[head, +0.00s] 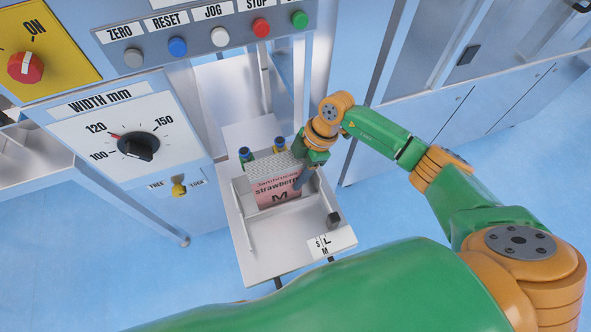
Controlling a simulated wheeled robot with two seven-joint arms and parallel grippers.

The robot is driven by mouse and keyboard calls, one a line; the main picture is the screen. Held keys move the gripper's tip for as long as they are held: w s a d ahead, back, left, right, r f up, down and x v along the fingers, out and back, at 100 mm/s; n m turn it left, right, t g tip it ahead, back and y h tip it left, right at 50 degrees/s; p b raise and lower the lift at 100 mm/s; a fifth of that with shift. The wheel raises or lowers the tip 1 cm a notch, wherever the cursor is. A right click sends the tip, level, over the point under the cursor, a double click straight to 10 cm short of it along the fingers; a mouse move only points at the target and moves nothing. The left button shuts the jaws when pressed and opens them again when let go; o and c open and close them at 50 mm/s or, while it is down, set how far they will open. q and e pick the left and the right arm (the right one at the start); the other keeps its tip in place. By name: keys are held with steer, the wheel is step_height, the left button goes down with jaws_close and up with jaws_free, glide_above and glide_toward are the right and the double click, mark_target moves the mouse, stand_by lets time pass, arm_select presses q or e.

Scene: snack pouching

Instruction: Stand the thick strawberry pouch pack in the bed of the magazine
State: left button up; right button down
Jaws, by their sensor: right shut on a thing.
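The strawberry pouch pack (273,190) is pink with a grey top and the words strawberry and M on its face. It is upright between the side walls of the magazine (262,256), towards the back of its bed. I cannot tell whether its bottom edge touches the bed. My right gripper (304,176) is shut on the pack at its right upper side. The gripper's fingers are small and partly hidden by the wrist and the pack. My left gripper is not in view.
A black knob (333,220) and an S, M, L label (331,243) are at the magazine's right front. A width dial (138,146) and button panel (205,38) are at the left and above. The front of the bed is bare.

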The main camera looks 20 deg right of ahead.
steer(key=shift+f, duration=0.15)
steer(key=shift+c, duration=0.7)
jaws_free()
step_height(320, 180, up, 12)
steer(key=p, duration=1.2)
